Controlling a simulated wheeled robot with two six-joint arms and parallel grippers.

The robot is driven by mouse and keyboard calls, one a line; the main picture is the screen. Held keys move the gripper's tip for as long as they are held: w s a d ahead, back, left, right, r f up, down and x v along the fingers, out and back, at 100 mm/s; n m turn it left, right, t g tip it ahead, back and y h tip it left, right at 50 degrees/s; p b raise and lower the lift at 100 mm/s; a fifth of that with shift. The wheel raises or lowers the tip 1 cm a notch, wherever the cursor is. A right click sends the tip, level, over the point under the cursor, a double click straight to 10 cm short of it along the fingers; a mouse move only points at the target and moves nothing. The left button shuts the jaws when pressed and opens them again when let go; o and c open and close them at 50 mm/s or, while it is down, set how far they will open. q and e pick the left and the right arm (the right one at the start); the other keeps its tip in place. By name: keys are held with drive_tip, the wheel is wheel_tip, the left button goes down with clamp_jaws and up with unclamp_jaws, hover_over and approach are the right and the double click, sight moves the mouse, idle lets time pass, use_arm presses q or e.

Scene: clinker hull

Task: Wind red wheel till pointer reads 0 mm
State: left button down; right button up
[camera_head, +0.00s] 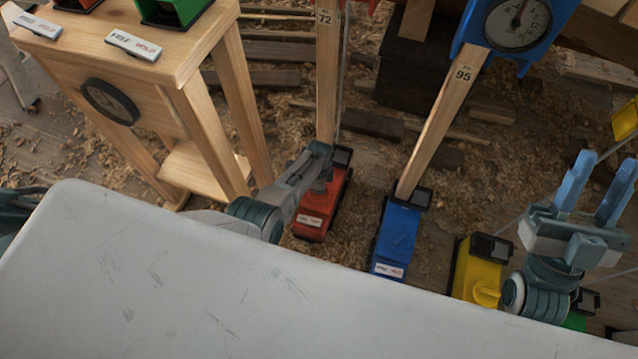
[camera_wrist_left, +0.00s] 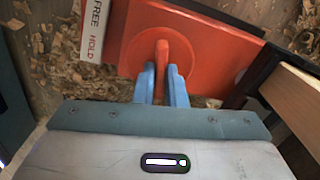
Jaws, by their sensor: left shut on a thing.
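The red wheel (camera_wrist_left: 195,45) is a round disc on top of the red box in the left wrist view, with an upright red handle (camera_wrist_left: 162,55). My left gripper (camera_wrist_left: 162,72) is shut on this handle, one blue finger on each side. In the head view the red box (camera_head: 312,222) stands on the floor at the foot of the post marked 72, with my left arm reaching over it; the wheel is hidden there. The red box's dial and pointer are out of view. My right gripper (camera_head: 595,180) is open and empty at the right.
A blue box (camera_head: 397,235) with post 95 and a blue-framed dial (camera_head: 517,22) stands to the right, then a yellow box (camera_head: 465,265). A wooden stand (camera_head: 150,70) is at the left. A FREE/HOLD label (camera_wrist_left: 93,30) lies beside the wheel. Wood shavings cover the floor.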

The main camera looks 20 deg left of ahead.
use_arm(q)
drive_tip(key=shift+m, duration=0.4)
use_arm(e)
drive_tip(key=shift+w+f+m+g+h, duration=0.4)
drive_tip(key=shift+w+f+g+h, duration=0.2)
use_arm(q)
drive_tip(key=shift+d, duration=0.1)
drive_tip(key=c, duration=1.5)
unclamp_jaws()
